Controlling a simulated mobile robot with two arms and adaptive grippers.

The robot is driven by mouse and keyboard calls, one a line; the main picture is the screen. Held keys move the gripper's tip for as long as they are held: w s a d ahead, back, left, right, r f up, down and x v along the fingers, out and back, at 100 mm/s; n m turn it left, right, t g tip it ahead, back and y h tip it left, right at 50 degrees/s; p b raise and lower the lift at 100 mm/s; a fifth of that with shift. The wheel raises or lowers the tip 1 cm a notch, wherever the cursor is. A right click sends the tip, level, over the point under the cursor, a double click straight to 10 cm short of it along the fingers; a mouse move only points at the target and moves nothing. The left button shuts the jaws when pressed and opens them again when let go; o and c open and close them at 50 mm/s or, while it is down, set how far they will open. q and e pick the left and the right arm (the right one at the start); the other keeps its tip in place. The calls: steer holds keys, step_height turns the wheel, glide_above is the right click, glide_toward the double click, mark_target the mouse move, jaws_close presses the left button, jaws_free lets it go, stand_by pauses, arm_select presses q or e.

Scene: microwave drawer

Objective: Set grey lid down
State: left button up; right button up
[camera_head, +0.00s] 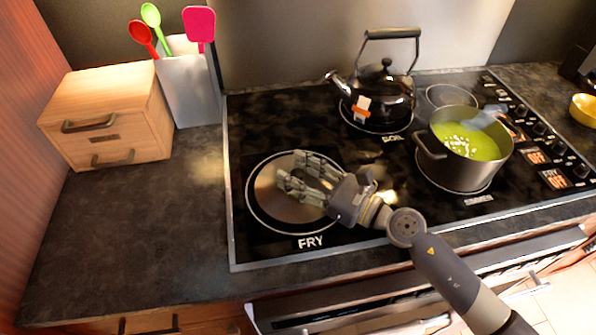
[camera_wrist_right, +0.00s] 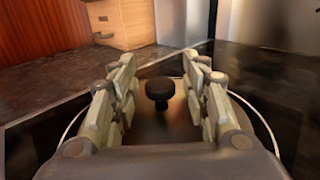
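The grey lid (camera_head: 268,205) is a round, brownish-grey disc. It lies flat on the front-left burner marked FRY, inside the pale ring. In the right wrist view, its black knob (camera_wrist_right: 158,92) stands upright on the lid (camera_wrist_right: 178,124). My right gripper (camera_head: 289,170) is over the lid, coming from the lower right. In the wrist view its fingers (camera_wrist_right: 159,58) are spread, one on each side of the knob, with a gap on both sides. In the head view the fingers hide the knob. My left gripper is not in view.
A pot of green soup (camera_head: 456,172) stands on the front-right burner. A black kettle (camera_head: 385,95) is on a back burner. A wooden drawer box (camera_head: 108,115) and a utensil holder (camera_head: 190,90) stand at the back left. The counter (camera_head: 140,215) left of the stove is clear.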

steer(key=shift+r, duration=0.3)
steer(key=b+v, duration=0.1)
steer(key=v, duration=0.2)
steer(key=b+v, duration=0.2)
steer(key=v, duration=0.2)
steer(key=b+v, duration=0.1)
steer(key=v, duration=0.3)
steer(key=shift+f+b, duration=0.35)
steer(key=shift+s+d+r, duration=0.2)
steer(key=shift+s+d, duration=0.1)
steer(key=shift+d, duration=0.1)
steer(key=shift+r, duration=0.1)
